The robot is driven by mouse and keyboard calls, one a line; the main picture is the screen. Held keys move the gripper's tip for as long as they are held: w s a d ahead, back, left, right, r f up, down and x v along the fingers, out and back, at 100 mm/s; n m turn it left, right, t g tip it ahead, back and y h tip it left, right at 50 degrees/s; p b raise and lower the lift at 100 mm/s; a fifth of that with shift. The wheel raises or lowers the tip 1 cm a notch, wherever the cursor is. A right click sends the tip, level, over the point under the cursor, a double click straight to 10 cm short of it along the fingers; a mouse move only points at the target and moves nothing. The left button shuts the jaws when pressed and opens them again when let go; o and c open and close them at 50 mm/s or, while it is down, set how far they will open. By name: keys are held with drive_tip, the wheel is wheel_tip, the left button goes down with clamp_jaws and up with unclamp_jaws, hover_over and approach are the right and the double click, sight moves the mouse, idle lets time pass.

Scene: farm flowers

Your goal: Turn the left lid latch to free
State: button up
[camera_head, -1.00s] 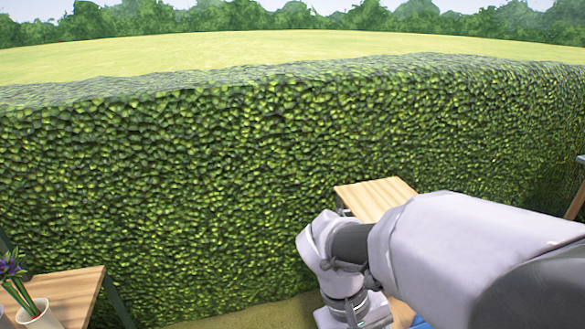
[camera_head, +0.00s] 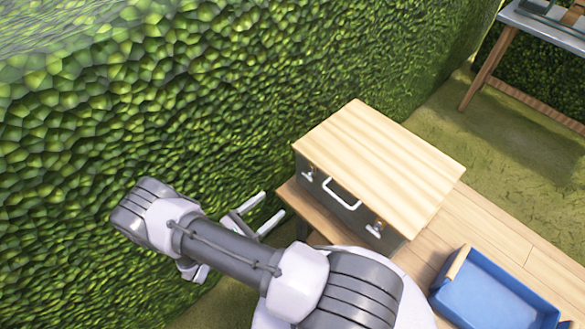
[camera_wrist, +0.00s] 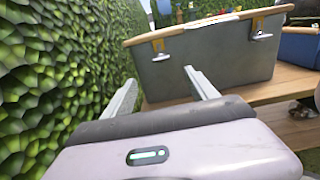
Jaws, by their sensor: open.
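A grey box (camera_head: 350,205) with a pale wooden lid (camera_head: 380,160) stands on a wooden table. Its front has a white handle (camera_head: 342,192) between two small metal latches. The left latch (camera_head: 308,174) is nearer the hedge; the right latch (camera_head: 374,228) is at the other end. In the wrist view, the left latch (camera_wrist: 159,51) and right latch (camera_wrist: 262,30) show near the lid's edge. My gripper (camera_head: 275,203) is open and empty, in front of the box's left end, apart from it. In the wrist view, my gripper (camera_wrist: 160,76) points toward the box front below the left latch.
A tall hedge (camera_head: 200,90) runs close along the left. A blue tray (camera_head: 490,300) sits on the wooden table (camera_head: 490,225) right of the box. Another table (camera_head: 545,30) stands at the upper right. Grass (camera_head: 490,135) lies between the tables.

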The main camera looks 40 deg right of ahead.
sight(305, 177)
drive_tip(key=d, duration=0.4)
drive_tip(key=d+b, duration=0.1)
drive_tip(key=d, duration=0.4)
drive_tip(key=d+b, duration=0.1)
drive_tip(key=d, duration=0.3)
drive_tip(key=shift+w+d+f, duration=0.15)
drive_tip(key=shift+w+d, duration=0.3)
drive_tip(key=shift+d, duration=0.55)
drive_tip(key=c, duration=1.4)
drive_tip(key=shift+o, duration=0.2)
